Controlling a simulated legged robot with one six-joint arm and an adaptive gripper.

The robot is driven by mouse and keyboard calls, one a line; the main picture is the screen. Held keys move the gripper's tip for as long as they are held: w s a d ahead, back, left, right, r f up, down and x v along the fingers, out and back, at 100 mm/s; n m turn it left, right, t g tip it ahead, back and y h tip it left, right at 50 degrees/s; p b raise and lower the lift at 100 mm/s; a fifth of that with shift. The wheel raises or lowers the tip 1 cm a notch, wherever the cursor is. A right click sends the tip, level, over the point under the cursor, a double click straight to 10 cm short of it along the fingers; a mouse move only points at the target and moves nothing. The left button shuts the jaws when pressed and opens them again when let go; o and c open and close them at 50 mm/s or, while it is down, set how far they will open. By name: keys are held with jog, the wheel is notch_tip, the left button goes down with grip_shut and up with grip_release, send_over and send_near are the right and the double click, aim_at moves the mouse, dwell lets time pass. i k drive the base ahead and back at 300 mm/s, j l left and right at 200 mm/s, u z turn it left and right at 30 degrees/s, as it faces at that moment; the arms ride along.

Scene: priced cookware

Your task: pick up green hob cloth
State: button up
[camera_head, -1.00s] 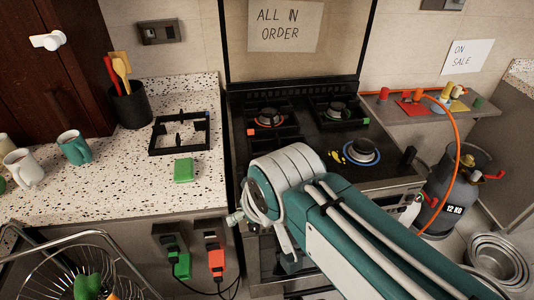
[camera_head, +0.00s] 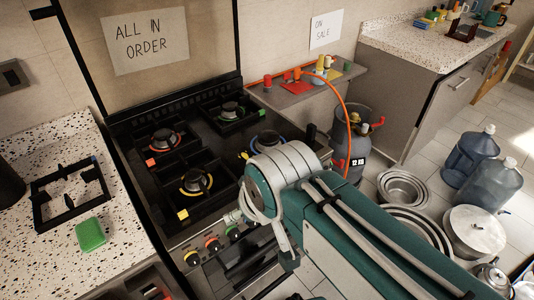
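A small green pad (camera_head: 90,235) lies on the speckled counter at the left, just in front of a loose black pan support. It looks like a thick folded cloth or a sponge; I cannot tell which. It is the only green cloth-like thing I can make out on the near counter or the hob (camera_head: 195,181). My white and teal arm crosses the picture from the middle to the lower right, over the stove's right front. My gripper is not in view, so whether it holds anything is hidden.
The loose pan support (camera_head: 70,193) sits on the near counter (camera_head: 25,262). A narrow shelf (camera_head: 290,100) bears small coloured things. A gas cylinder (camera_head: 350,140) with an orange hose stands right of the stove. Pots (camera_head: 474,232) and water bottles (camera_head: 495,178) crowd the floor at right.

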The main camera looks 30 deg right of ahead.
aim_at(90, 235)
jog(key=j+u, duration=0.1)
jog(key=u, duration=0.4)
jog(key=j+u, duration=0.15)
jog(key=u, duration=0.35)
